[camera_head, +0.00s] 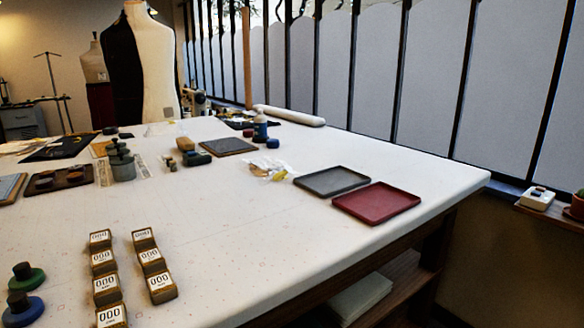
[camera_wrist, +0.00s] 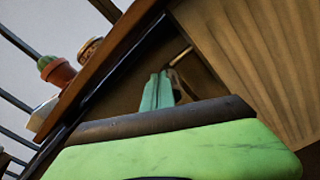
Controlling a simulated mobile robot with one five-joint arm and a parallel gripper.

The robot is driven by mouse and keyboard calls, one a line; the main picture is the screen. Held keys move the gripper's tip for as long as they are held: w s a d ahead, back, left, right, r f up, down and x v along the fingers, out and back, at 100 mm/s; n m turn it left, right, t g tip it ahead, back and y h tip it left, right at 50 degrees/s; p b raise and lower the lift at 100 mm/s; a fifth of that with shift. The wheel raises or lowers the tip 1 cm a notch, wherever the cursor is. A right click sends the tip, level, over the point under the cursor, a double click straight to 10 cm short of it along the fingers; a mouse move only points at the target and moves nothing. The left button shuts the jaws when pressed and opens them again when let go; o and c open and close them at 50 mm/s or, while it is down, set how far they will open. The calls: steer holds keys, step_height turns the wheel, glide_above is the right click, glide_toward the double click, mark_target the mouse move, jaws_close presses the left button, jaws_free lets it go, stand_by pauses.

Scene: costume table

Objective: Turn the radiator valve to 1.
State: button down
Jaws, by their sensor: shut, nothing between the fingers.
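I cannot make out the radiator valve or its numbers clearly in either view. In the wrist view a ribbed beige panel (camera_wrist: 245,60), perhaps the radiator, fills the upper right. A thin brass-coloured pipe (camera_wrist: 182,53) shows beside its left edge, with something dark below it, partly hidden behind my fingers. My gripper (camera_wrist: 158,80) appears in the wrist view as two teal fingers close together, shut and empty, pointing toward that dark area. I cannot tell whether they touch anything. The bright green and dark part in front looks like my own gripper body. The head view does not show my gripper.
A wooden sill (camera_wrist: 105,62) with a potted cactus (camera_wrist: 57,70) runs along the left in the wrist view. The head view shows a white table (camera_head: 250,220) holding a grey tray (camera_head: 332,181), a red tray (camera_head: 376,202) and several number blocks (camera_head: 103,262). Dark floor lies right of the table.

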steer(key=shift+w+a, duration=0.1)
stand_by(0.3)
steer(key=shift+r+p+v, duration=0.2)
steer(key=shift+v, duration=1.3)
steer(key=shift+r+p+v, duration=0.15)
steer(key=shift+p+v, duration=0.05)
steer(key=shift+v, duration=1.25)
